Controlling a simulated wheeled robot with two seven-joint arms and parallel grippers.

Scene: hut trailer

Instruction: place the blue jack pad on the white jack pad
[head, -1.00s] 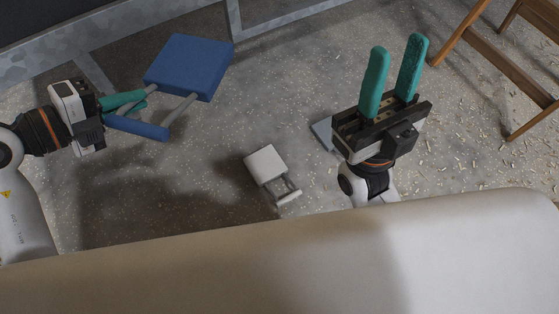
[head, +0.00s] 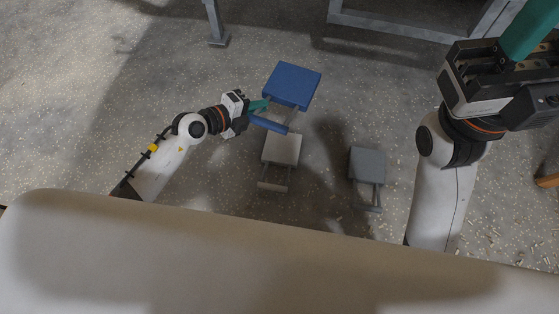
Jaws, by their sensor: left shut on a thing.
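The blue jack pad (head: 292,84) is a square blue plate with a handle frame ending in a blue grip bar. My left gripper (head: 262,108) is shut on its handle and holds it above the floor. The white jack pad (head: 282,149) is a pale square plate with a handle, lying on the floor. In the picture it is just below the blue pad, whose grip bar comes close to its upper edge. The height between them is hard to tell. My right gripper (head: 525,35) is at the upper right, its fingers cut off by the frame edge.
A grey jack pad (head: 367,164) with a handle lies on the floor right of the white one. Metal frame legs (head: 217,25) and a metal frame (head: 390,27) stand at the back. Open floor lies at the left.

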